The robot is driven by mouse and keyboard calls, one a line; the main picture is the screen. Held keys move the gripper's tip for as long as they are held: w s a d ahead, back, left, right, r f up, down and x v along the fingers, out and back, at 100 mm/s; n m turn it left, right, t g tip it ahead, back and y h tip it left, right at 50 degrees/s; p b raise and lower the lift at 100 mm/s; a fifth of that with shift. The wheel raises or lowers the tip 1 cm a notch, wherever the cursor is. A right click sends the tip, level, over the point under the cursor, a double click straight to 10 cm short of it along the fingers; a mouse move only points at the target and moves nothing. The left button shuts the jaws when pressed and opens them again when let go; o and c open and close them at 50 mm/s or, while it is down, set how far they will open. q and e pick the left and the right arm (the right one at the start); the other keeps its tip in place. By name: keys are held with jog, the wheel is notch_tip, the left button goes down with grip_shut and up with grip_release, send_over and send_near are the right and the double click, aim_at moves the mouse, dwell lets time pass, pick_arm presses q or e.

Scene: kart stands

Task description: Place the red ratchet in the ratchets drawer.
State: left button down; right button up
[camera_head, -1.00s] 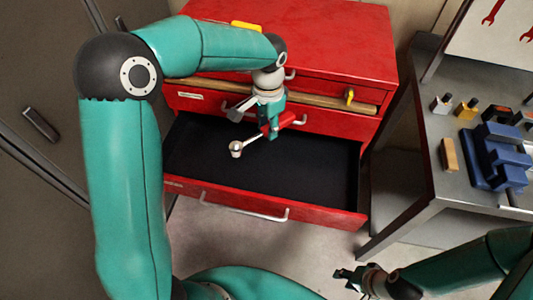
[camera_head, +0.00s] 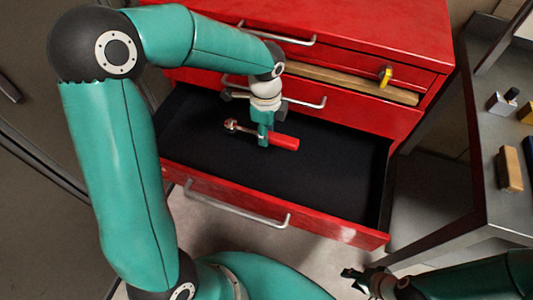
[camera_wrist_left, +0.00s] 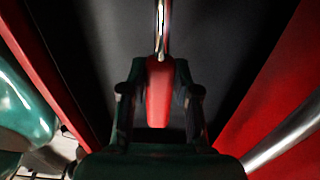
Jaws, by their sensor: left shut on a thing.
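The red ratchet has a red handle (camera_head: 287,142) and a shiny metal head (camera_head: 231,125). My left gripper (camera_head: 264,138) is shut on its handle and holds it over the black floor of the open red drawer (camera_head: 330,175). The ratchet lies about level, head to the left; I cannot tell whether it touches the floor. In the left wrist view the handle (camera_wrist_left: 160,92) sits between the fingers of my left gripper (camera_wrist_left: 160,70), with the shaft running upward. My right gripper (camera_head: 357,280) is empty at the bottom, its opening too small to judge.
The red cabinet (camera_head: 370,35) stands behind the open drawer. A wooden strip (camera_head: 350,80) and a yellow item (camera_head: 385,76) lie in a slightly open drawer above. A grey table (camera_head: 490,150) with a wooden block (camera_head: 510,168) is at the right. The open drawer is otherwise clear.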

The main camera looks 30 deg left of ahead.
pick_arm(q)
send_over(266, 160)
notch_tip(266, 160, down, 6)
jog(key=shift+f+b, duration=0.25)
jog(key=shift+b, duration=0.05)
jog(key=shift+f+b, duration=0.35)
jog(key=shift+f, duration=1.7)
jog(key=shift+f, duration=0.1)
jog(key=c, duration=0.8)
grip_release()
jog(key=shift+c, duration=0.2)
notch_tip(266, 160, up, 12)
jog(key=shift+f+p, duration=0.25)
jog(key=shift+p, duration=0.55)
jog(key=shift+r, duration=0.4)
